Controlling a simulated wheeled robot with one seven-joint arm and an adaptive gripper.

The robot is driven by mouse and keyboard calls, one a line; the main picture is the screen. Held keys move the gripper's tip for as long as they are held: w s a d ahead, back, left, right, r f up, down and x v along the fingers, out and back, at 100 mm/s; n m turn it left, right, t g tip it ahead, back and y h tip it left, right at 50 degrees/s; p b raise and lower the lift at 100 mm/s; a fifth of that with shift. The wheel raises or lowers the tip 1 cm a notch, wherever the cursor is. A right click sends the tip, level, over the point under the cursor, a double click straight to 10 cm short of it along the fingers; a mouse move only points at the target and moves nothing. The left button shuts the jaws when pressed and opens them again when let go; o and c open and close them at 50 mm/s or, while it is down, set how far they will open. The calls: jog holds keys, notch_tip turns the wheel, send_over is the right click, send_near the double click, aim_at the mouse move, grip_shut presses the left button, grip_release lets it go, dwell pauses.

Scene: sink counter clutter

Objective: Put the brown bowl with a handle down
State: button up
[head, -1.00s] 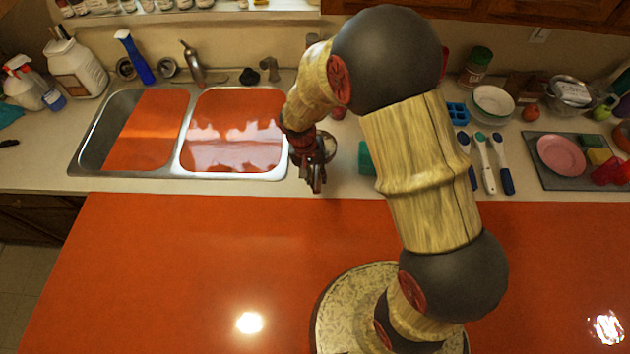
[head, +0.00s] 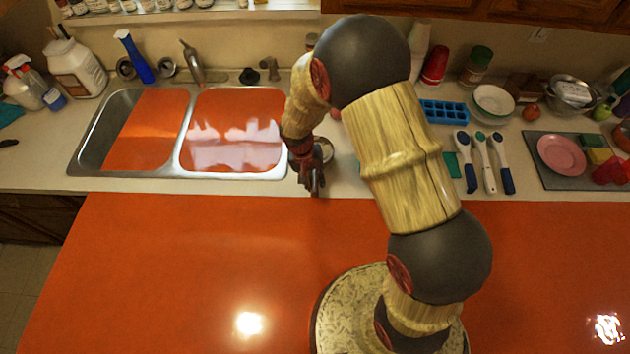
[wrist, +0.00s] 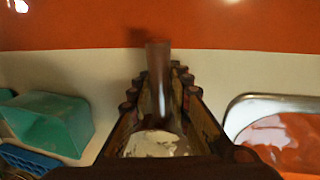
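The brown bowl with a handle (wrist: 158,80) shows in the wrist view as a brown, shiny handle running lengthwise between my fingers, with a pale mottled patch at its near end. My gripper (wrist: 160,95) is shut on it, a finger on each side. In the head view my gripper (head: 313,182) points down over the counter strip, just right of the sink. Part of the bowl's round form (head: 325,149) shows beside it, mostly hidden by my wrist. I cannot tell whether the bowl touches the counter.
The steel sink (head: 182,178) is to the left. To the right are a green block-like thing (wrist: 50,120), a blue tray (head: 443,112), several brushes (head: 487,165) and a grey mat (head: 545,180) with a pink plate (head: 561,155).

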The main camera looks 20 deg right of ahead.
jog(key=o, duration=0.3)
jog(key=shift+o, duration=0.2)
jog(key=shift+r, duration=0.15)
jog(key=s+d+r+n+t+y, duration=0.1)
jog(key=s+r, duration=0.2)
jog(key=r, duration=1.1)
jog(key=s+r+t, duration=0.2)
jog(key=s+r, duration=0.1)
jog(key=r, duration=1.1)
jog(key=s+d+r+n+t+y, duration=0.1)
jog(key=s+d+r+n+t, duration=0.1)
jog(key=s+r, duration=0.7)
jog(key=s+t, duration=0.1)
jog(key=s, duration=0.3)
jog(key=shift+s+d+r+p, duration=0.2)
jog(key=shift+s+r+p, duration=0.1)
jog(key=shift+s+r, duration=0.05)
jog(key=shift+f, duration=0.1)
